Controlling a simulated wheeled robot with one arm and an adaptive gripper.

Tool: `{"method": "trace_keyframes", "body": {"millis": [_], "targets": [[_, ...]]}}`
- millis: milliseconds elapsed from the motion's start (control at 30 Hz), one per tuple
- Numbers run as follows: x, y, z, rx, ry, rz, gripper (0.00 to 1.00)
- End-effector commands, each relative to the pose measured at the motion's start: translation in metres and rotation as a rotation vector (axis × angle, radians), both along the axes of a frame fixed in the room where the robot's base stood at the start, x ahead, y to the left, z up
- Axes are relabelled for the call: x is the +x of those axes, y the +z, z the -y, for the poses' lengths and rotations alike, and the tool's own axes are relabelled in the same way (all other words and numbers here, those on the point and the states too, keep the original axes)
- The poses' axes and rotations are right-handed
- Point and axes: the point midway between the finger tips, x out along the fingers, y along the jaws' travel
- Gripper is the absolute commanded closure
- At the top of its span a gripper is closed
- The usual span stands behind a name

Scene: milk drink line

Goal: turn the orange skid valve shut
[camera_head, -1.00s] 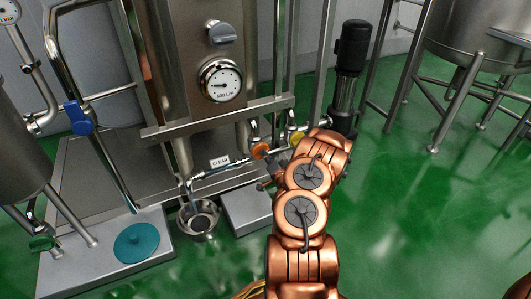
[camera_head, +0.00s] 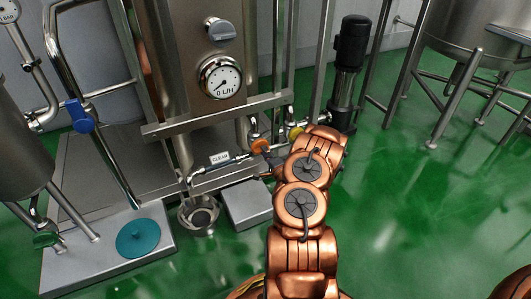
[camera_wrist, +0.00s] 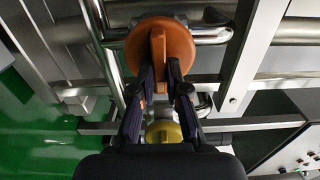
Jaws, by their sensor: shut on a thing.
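The orange valve (camera_wrist: 180,47) is a round knob with a raised grip bar, on a steel pipe in the wrist view. My gripper (camera_wrist: 160,72) has its two dark fingers closed on either side of the grip bar. In the head view the orange valve (camera_head: 260,145) shows at the left of my wrist, and my gripper (camera_head: 268,160) reaches it from the right, partly hidden by the copper arm. The dial gauge (camera_head: 221,78) above reads 0 L/H.
A yellow valve (camera_head: 296,132) sits close to the right of the orange one. A pipe labelled CLEAR (camera_head: 219,158) runs left to a steel bowl (camera_head: 199,214). A black-topped pump (camera_head: 351,45) stands behind my wrist.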

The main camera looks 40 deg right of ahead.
Motion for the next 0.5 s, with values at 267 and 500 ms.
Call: {"method": "trace_keyframes", "body": {"millis": [267,500], "targets": [[0.0001,0.0003,0.0007,0.005,-0.001,0.003,1.0],[0.0,0.0003,0.0005,0.005,-0.001,0.003,0.76]]}}
